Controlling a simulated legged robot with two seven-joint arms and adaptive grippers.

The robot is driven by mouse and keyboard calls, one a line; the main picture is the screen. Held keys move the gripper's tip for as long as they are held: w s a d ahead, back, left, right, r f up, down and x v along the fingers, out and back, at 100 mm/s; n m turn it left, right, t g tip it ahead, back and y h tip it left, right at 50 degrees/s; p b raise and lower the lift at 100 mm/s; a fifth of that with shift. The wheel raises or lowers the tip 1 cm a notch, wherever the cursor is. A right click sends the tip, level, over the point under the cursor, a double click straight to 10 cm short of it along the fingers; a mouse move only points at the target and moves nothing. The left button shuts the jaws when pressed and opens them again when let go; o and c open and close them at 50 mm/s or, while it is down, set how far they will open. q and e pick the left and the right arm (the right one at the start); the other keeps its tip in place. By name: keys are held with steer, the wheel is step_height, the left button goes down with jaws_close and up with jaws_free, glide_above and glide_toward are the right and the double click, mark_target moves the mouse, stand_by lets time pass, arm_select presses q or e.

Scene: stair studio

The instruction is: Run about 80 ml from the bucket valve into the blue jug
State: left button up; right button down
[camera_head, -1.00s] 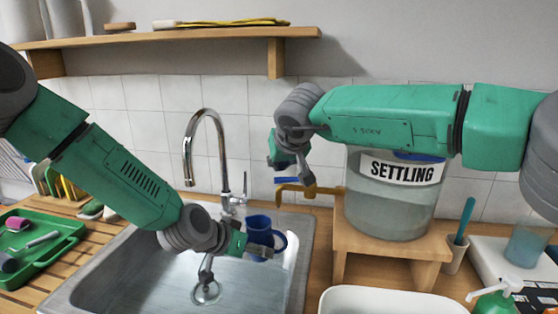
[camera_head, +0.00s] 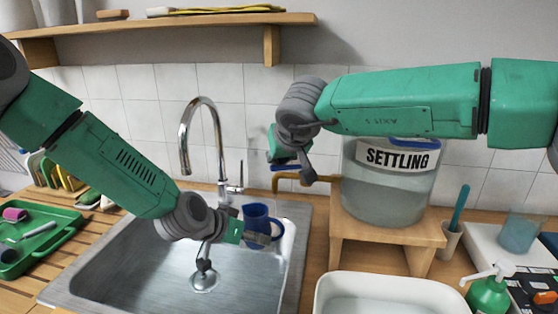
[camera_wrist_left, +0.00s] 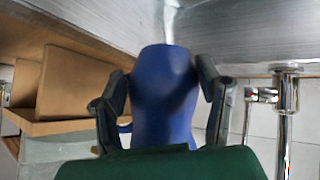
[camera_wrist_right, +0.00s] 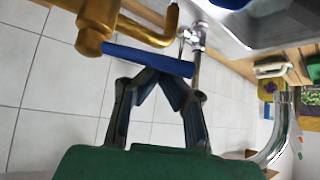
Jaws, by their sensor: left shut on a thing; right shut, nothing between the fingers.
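The blue jug (camera_head: 262,220) is over the sink, below and left of the bucket valve. My left gripper (camera_head: 256,238) is shut on it; the left wrist view shows a finger on each side of the jug (camera_wrist_left: 165,95). The clear bucket (camera_head: 385,200), labelled SETTLING, stands on a wooden stand. Its brass valve (camera_wrist_right: 98,25) has a blue lever (camera_wrist_right: 148,59). My right gripper (camera_wrist_right: 158,80) is shut and empty, its fingertips close by the lever; whether they touch it I cannot tell. The jug's inside is hidden, and no stream from the spout is clearly visible.
The steel sink (camera_head: 125,270) lies below, with a chrome tap (camera_head: 185,145) behind. A white basin (camera_head: 322,290) stands before the wooden stand (camera_head: 350,230). A green tray (camera_head: 60,232) is at the left, a green pump bottle (camera_head: 488,295) at the right.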

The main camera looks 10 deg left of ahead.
steer(key=shift+s+d, duration=0.2)
steer(key=shift+s, duration=0.15)
steer(key=shift+s+d, duration=0.1)
steer(key=shift+s, duration=0.15)
steer(key=shift+s+d+n+g+y, duration=0.3)
steer(key=shift+s+d+n+y, duration=0.2)
steer(key=shift+n, duration=0.2)
steer(key=s+d, duration=0.1)
steer(key=d, duration=0.2)
steer(key=shift+s, duration=0.4)
arm_select(q)
steer(key=shift+a, duration=0.2)
arm_select(e)
steer(key=shift+f, duration=0.15)
